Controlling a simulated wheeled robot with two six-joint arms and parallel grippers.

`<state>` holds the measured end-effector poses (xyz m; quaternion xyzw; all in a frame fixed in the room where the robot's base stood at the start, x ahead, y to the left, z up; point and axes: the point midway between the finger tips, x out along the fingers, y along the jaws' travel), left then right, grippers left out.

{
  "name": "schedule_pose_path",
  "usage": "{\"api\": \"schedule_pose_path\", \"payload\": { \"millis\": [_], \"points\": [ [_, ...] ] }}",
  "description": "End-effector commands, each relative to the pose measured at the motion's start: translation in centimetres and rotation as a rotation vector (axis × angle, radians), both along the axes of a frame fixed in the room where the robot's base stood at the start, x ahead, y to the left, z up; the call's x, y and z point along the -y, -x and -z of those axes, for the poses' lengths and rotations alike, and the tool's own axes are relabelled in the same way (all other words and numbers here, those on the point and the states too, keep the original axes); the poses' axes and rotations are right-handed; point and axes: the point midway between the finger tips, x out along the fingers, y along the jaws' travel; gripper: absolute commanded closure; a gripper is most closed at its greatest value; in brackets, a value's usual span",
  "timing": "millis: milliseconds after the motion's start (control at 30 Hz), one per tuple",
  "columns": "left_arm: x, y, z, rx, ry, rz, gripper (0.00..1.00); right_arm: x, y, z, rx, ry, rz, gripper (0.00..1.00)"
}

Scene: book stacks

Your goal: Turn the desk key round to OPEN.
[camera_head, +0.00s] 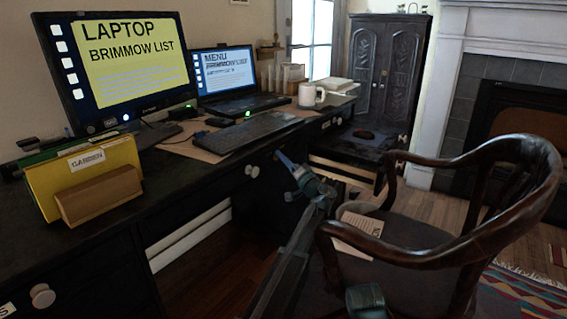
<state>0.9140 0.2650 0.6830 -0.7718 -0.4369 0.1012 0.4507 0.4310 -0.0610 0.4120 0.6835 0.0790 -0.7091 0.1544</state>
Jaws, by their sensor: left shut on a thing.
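My left arm reaches up from the bottom middle to the front of the dark desk (90,262). My left gripper (281,157) is at the desk front, right of a pale drawer knob (252,171), and is shut on the desk key. The fingers cover the key almost wholly, so its turn angle and any OPEN mark cannot be made out.
A wooden armchair (440,235) with a paper (358,234) on it stands close to the right of my left arm. The desk holds a monitor (118,60), a laptop (222,75), a keyboard (250,133), a mug (308,95) and yellow folders (50,187).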

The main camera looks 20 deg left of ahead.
Motion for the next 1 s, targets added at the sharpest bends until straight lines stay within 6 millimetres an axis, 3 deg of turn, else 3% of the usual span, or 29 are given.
{"api": "schedule_pose_path", "payload": {
  "millis": [633, 667, 700, 800, 1000],
  "points": [
    [-0.08, 0.08, 0.07, 0.043, 0.018, -0.002, 1.0, 0.0, 0.0, 0.32, 0.0, 0.0, 0.0, 0.5],
    [-0.08, 0.08, 0.07, 0.043, 0.018, -0.002, 0.56, 0.0, 0.0, 0.32, 0.0, 0.0, 0.0, 0.5],
    [-0.08, 0.08, 0.07, 0.042, 0.018, -0.002, 0.49, 0.0, 0.0, 0.32, 0.0, 0.0, 0.0, 0.5],
    [-0.06, 0.06, 0.05, 0.042, 0.017, -0.001, 0.31, 0.0, 0.0, 0.32, 0.0, 0.0, 0.0, 0.5],
    [-0.04, 0.03, 0.03, 0.042, 0.016, -0.001, 0.3, 0.0, 0.0, 0.31, 0.0, 0.0, 0.0, 0.5]
  ]
}}
